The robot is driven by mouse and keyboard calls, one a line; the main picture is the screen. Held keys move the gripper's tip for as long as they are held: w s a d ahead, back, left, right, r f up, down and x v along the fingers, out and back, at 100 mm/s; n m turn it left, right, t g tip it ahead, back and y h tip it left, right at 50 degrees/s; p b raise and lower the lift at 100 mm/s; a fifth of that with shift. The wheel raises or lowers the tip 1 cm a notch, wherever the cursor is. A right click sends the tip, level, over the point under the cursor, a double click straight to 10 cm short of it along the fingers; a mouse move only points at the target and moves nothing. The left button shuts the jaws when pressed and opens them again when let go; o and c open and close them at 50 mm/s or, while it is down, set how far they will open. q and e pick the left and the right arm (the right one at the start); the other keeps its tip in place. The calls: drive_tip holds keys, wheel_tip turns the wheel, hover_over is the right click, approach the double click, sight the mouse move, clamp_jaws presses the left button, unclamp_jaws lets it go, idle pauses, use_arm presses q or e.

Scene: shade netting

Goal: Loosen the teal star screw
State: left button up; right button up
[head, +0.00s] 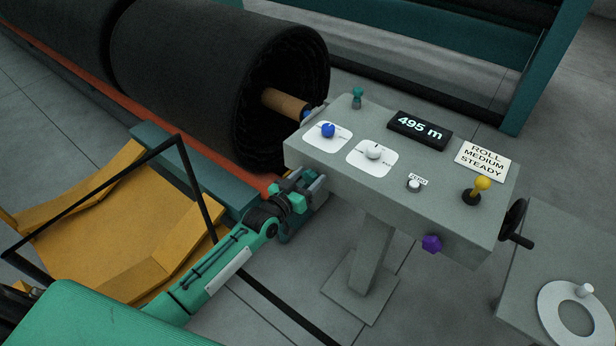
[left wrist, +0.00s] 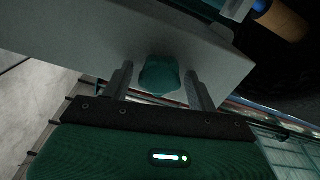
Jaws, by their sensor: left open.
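The teal star screw (left wrist: 158,75) sits on the grey face of the console and shows in the left wrist view, between my two fingers. My left gripper (left wrist: 158,82) is open, with one finger on each side of the screw and a gap on both sides. In the head view my left gripper (head: 314,186) is at the left end of the console's front face. There the gripper hides the teal screw. My right gripper is not in view.
The grey console (head: 340,172) carries a blue knob (head: 328,130), a white knob (head: 374,151), a yellow-topped lever (head: 481,184) and a small teal post (head: 357,98). A purple star knob (head: 431,244) is on its front. A dark netting roll (head: 200,75) lies behind my gripper.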

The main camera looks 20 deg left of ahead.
use_arm(q)
drive_tip(key=c, duration=1)
drive_tip(key=shift+n, duration=1.2)
drive_tip(key=o, duration=1)
drive_tip(key=shift+w, duration=0.1)
